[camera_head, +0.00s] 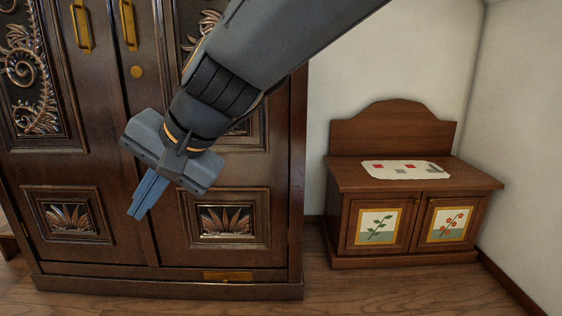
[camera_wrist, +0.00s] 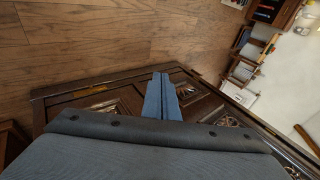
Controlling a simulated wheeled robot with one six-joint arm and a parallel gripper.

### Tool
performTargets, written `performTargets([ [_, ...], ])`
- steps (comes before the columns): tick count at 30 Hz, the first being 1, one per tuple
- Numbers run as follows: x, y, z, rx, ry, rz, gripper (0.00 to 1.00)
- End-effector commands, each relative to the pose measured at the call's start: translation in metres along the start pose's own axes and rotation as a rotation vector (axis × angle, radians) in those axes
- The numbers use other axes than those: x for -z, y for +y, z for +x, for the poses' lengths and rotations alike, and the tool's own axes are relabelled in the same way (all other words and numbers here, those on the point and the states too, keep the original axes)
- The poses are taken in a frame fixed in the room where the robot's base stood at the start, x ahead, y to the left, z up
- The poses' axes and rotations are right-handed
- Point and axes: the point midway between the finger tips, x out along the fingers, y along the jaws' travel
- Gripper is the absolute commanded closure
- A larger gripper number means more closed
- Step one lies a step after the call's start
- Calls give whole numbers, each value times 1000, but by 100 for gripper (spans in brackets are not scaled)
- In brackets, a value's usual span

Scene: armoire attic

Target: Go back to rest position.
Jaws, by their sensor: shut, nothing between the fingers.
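My gripper (camera_head: 148,194) hangs at the end of my arm in the head view, pointing down and to the left. Its blue fingers are together with nothing between them. It is in front of the dark carved armoire (camera_head: 110,170), whose doors look closed. In the wrist view the shut fingers (camera_wrist: 162,97) show at the centre, with the armoire's carved front (camera_wrist: 100,103) behind them. I cannot tell the exact gap between the fingers and the armoire.
A low brown cabinet (camera_head: 350,178) with two flower-painted doors and a cloth (camera_head: 400,169) on top stands to the right against the wall. Wooden floor (camera_head: 380,288) is clear in front. Shelves with books (camera_wrist: 245,40) show at the wrist view's upper right.

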Motion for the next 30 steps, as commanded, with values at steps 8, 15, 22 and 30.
performTargets([
  [8,-85,149,-22,-284,-179,-342,100],
  [15,-132,242,-49,-452,-322,-544,100],
  [22,-120,234,-82,-482,-306,-500,100],
  [30,-103,225,-128,-522,-279,-419,100],
])
